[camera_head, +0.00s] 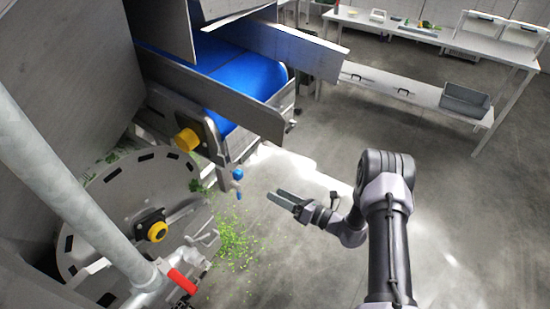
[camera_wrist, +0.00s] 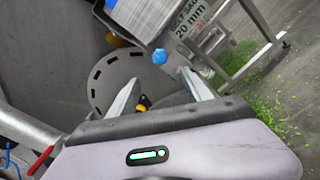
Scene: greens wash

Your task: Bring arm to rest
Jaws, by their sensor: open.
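My gripper (camera_head: 281,199) is at the end of my raised arm, right of the middle in the head view, over the grey floor. Its two fingers are apart with nothing between them. In the wrist view the fingers of my gripper (camera_wrist: 162,92) are spread, with the round metal machine part seen beyond them. A blue-topped valve or knob (camera_head: 237,174) is left of the gripper in the head view, apart from it. It also shows above the fingers in the wrist view (camera_wrist: 160,57).
A blue conveyor (camera_head: 250,78) with metal side plates stands at the upper middle. A round metal drum end (camera_head: 115,195) is at left, with a pipe (camera_head: 75,190) in front. Green scraps (camera_head: 236,243) litter the floor. A white table (camera_head: 465,42) stands at upper right.

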